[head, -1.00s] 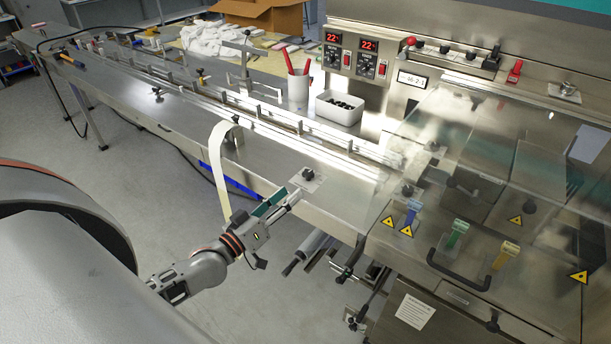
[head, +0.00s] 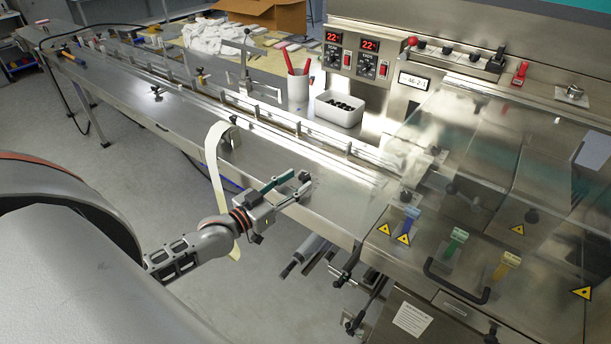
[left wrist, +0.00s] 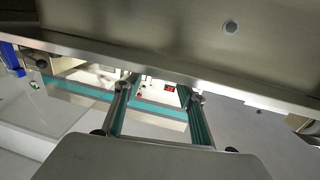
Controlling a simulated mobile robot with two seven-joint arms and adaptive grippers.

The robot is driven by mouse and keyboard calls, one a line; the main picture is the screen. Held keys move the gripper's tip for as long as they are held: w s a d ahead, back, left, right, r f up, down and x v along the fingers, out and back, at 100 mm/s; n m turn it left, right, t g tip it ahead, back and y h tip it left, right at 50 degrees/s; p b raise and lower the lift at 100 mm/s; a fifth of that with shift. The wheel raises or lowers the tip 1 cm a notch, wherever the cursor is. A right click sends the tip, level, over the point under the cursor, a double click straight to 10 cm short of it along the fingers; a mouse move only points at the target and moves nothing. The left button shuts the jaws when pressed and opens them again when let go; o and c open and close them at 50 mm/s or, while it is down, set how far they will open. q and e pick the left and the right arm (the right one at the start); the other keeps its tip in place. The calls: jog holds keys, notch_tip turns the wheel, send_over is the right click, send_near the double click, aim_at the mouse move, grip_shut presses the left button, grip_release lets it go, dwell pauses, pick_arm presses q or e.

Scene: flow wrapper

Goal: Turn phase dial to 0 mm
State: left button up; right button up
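A small black knob (head: 304,177), which may be the phase dial, sits on the front edge of the conveyor table in the head view. No scale or mark on it can be read. My left gripper (head: 297,183) is at the table's front edge, its fingertips close to the knob; I cannot tell whether they touch it. In the left wrist view the two fingers of my left gripper (left wrist: 160,88) stand apart with nothing seen held between them, and the knob cannot be made out. My right gripper is in neither view.
The long steel conveyor table (head: 180,120) runs to the back left. A pale strip of film (head: 213,165) hangs beside my left arm. A white bin (head: 340,108) and a cup with red pens (head: 298,88) stand behind. A clear guard (head: 490,150) covers the machine at right.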

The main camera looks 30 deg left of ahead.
aim_at(300, 179)
pick_arm(q)
jog(key=shift+x, duration=2.1)
jog(key=c, duration=1.1)
